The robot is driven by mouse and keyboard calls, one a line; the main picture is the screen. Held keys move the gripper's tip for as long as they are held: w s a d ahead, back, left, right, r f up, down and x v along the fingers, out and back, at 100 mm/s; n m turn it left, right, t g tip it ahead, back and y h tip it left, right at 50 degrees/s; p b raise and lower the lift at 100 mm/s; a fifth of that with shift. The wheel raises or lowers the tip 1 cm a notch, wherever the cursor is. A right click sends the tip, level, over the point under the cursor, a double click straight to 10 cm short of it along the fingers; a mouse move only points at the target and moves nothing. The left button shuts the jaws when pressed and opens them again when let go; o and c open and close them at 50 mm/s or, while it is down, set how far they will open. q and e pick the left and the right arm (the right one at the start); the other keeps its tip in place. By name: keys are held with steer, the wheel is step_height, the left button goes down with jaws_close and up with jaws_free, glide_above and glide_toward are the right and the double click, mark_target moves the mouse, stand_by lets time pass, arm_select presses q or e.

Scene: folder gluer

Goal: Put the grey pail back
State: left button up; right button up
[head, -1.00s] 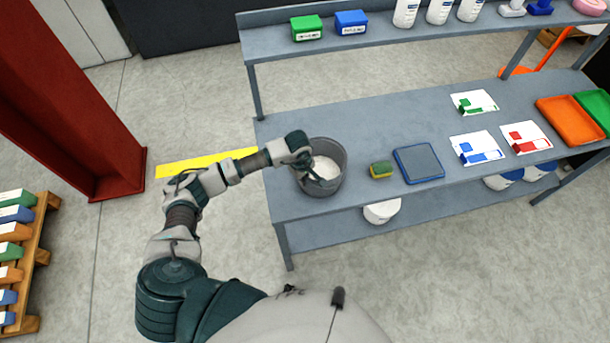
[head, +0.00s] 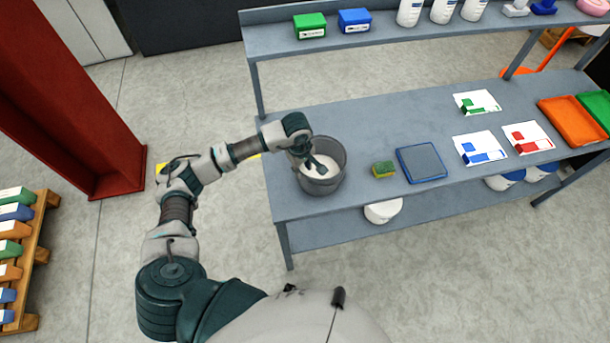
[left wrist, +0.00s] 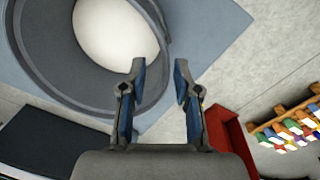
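The grey pail (head: 334,183) stands upright on the left end of the grey table, with white contents inside. In the left wrist view the pail's rim (left wrist: 60,95) fills the upper left, with the white contents (left wrist: 112,35) below it. My left gripper (head: 318,166) is over the pail's opening in the head view. In the left wrist view its two fingers (left wrist: 158,80) are apart, with nothing clearly between them. The left finger overlaps the rim in that view; I cannot tell whether it touches. My right gripper is not in view.
A green and yellow sponge (head: 383,169) and a blue-edged grey pad (head: 420,164) lie right of the pail. White cards and orange and green trays are further right. A shelf (head: 410,30) with boxes and bottles runs behind. A red column (head: 70,110) stands left.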

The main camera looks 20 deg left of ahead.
arm_select(q)
step_height(320, 180, up, 5)
steer(key=shift+s+a+r, duration=0.1)
steer(key=shift+s, duration=0.05)
stand_by(0.4)
